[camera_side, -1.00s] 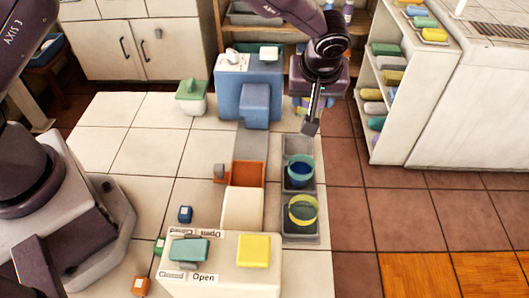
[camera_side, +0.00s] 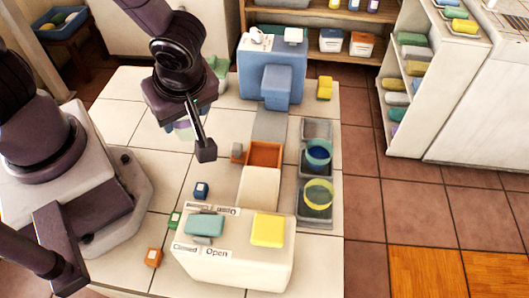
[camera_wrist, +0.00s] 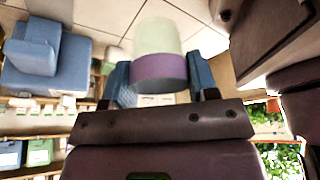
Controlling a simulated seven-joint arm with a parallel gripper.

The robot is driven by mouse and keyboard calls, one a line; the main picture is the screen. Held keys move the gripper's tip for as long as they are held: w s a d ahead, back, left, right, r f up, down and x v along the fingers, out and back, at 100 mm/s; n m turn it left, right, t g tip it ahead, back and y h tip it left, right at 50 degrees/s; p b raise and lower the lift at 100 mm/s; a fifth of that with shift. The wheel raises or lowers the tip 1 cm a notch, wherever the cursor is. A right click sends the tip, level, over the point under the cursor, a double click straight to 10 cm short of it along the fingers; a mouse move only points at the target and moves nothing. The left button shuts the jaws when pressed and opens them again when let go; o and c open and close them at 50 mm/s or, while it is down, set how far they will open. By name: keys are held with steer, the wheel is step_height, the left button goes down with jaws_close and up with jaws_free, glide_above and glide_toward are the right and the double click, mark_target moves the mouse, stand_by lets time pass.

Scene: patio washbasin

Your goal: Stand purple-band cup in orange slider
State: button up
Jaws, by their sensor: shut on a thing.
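The purple-band cup (camera_wrist: 158,40), pale green with a purple band, sits between the blue fingers of my gripper (camera_wrist: 160,82) in the wrist view. My gripper (camera_side: 184,128) is shut on it. In the side view the cup (camera_side: 186,133) is held in the air over the pale tiles, partly hidden by my wrist. The orange slider (camera_side: 264,153) is an open-topped orange box to the right of my gripper and lower, behind a cream block. Its inside looks empty, though its floor is only partly seen.
A grey tray (camera_side: 314,128) right of the slider holds a teal-rimmed cup (camera_side: 318,154) and a yellow-rimmed cup (camera_side: 317,193). A blue dispenser (camera_side: 272,68) stands behind. A cream panel (camera_side: 235,255) with teal and yellow buttons is in front. Small blocks lie left of it.

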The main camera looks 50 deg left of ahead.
steer(key=w+d+f, duration=0.1)
steer(key=w+f, duration=0.2)
steer(key=w, duration=0.1)
steer(key=w+d+f, duration=0.2)
steer(key=w+f, duration=0.1)
steer(key=w, duration=0.1)
steer(key=w+d+f, duration=0.1)
steer(key=w+f, duration=0.2)
steer(key=w, duration=0.1)
steer(key=shift+w+d, duration=0.1)
steer(key=shift+d, duration=0.2)
steer(key=shift+w+f, duration=0.15)
steer(key=shift+f, duration=0.15)
steer(key=shift+w+d+f, duration=0.15)
steer(key=shift+f, duration=1.5)
steer(key=shift+f, duration=0.2)
steer(key=o, duration=0.9)
steer(key=shift+r, duration=0.1)
